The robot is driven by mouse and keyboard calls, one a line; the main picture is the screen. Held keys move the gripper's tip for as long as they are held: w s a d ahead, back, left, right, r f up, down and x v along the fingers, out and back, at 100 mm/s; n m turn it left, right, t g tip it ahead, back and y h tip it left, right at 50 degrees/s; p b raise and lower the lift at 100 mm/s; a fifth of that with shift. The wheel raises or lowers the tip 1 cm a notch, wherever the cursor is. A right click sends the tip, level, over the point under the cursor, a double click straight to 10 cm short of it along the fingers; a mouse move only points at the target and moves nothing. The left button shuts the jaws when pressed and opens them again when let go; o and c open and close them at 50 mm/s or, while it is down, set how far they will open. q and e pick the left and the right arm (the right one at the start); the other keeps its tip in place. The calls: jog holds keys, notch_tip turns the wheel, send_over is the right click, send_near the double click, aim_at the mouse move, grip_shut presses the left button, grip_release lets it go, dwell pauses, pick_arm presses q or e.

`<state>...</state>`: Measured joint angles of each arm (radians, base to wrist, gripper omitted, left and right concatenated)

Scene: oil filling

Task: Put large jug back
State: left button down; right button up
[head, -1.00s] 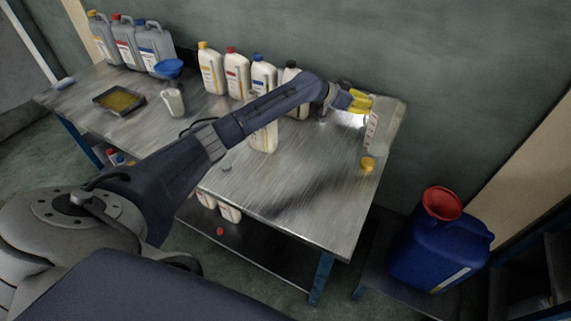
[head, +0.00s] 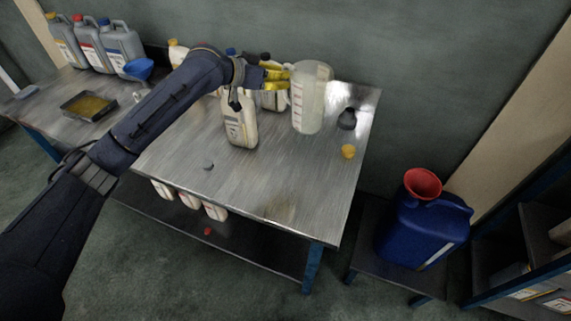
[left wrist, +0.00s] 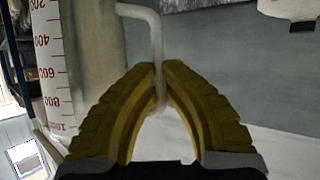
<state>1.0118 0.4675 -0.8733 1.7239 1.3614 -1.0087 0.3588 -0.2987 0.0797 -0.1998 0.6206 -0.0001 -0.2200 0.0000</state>
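The large jug (head: 311,98) is a tall translucent measuring jug, upright over the back right part of the metal table. My left gripper (head: 276,80), with yellow fingers, is at its left side. In the left wrist view the gripper (left wrist: 160,80) is shut on the jug's pale handle (left wrist: 152,28). The jug's wall with red marks (left wrist: 50,70) shows at the left of that view, which looks upside down. I cannot tell whether its base touches the table. My right gripper is not in view.
A cream bottle (head: 239,120) stands left of the jug. A dark object (head: 347,118) and a yellow cap (head: 348,152) lie to its right. Grey canisters (head: 122,42) and a tray (head: 89,105) are at the left. The table's front (head: 270,185) is clear.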

pick_arm(q)
jog(key=shift+s+f, duration=0.1)
jog(key=shift+f, duration=0.25)
notch_tip(320, 180, down, 19)
jog(key=shift+a, duration=0.15)
dwell(0.4)
jog(key=shift+f, duration=0.2)
jog(key=c, duration=1.6)
grip_release()
jog(key=shift+r, duration=0.1)
jog(key=v, duration=1.2)
